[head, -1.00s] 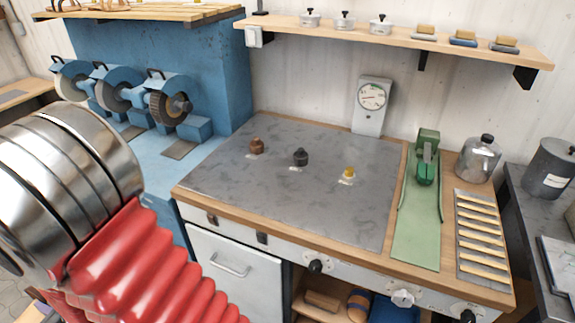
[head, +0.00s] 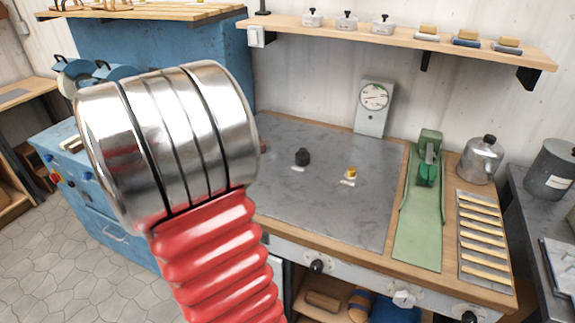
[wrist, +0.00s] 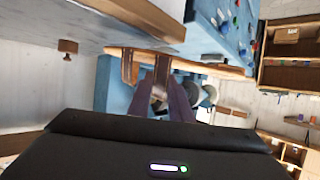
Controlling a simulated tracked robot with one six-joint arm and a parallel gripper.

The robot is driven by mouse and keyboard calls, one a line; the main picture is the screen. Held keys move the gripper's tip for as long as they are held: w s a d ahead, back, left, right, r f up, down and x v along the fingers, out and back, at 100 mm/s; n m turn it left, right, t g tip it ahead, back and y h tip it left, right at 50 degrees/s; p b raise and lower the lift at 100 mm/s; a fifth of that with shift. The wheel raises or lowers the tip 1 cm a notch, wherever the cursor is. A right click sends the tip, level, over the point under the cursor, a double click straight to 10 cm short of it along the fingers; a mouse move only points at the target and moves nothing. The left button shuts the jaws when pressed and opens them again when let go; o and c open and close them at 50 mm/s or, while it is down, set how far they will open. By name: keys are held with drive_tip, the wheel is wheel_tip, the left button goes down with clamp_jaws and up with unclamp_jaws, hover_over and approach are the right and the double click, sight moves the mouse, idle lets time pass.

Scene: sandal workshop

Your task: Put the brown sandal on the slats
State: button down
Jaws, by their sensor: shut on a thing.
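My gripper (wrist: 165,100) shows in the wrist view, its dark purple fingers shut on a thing. Brown, strap-like parts of what looks like the brown sandal (wrist: 130,68) show at the fingertips; most of its shape is hidden or too small to make out. In the head view my gripper is out of sight. A raised rack of pale wooden slats (head: 150,15) stands at the top left, with tan sandals on it, cut off by the frame edge. A grey plate with several short pale slats (head: 484,250) lies at the right end of the bench.
A green press (head: 428,165), a dial gauge (head: 373,100) and a metal can (head: 481,160) stand behind. A shelf (head: 400,38) crosses the wall.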

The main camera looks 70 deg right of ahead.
drive_tip(key=s+d+r+m+g+h, duration=0.1)
drive_tip(key=s+d+r+m+g, duration=0.1)
drive_tip(key=s+d, duration=0.4)
drive_tip(key=s+d+r+m+g+h, duration=0.1)
drive_tip(key=s+d, duration=0.5)
drive_tip(key=s, duration=0.7)
drive_tip(key=s+d+r+m+g, duration=0.3)
drive_tip(key=s+d+m+g, duration=0.2)
drive_tip(key=s, duration=0.5)
drive_tip(key=shift+d+g+h, duration=0.4)
drive_tip(key=shift+d+g, duration=0.2)
drive_tip(key=shift+s, duration=0.1)
drive_tip(key=shift+f, duration=2.85)
drive_tip(key=shift+f, duration=2.05)
drive_tip(key=shift+f, duration=0.1)
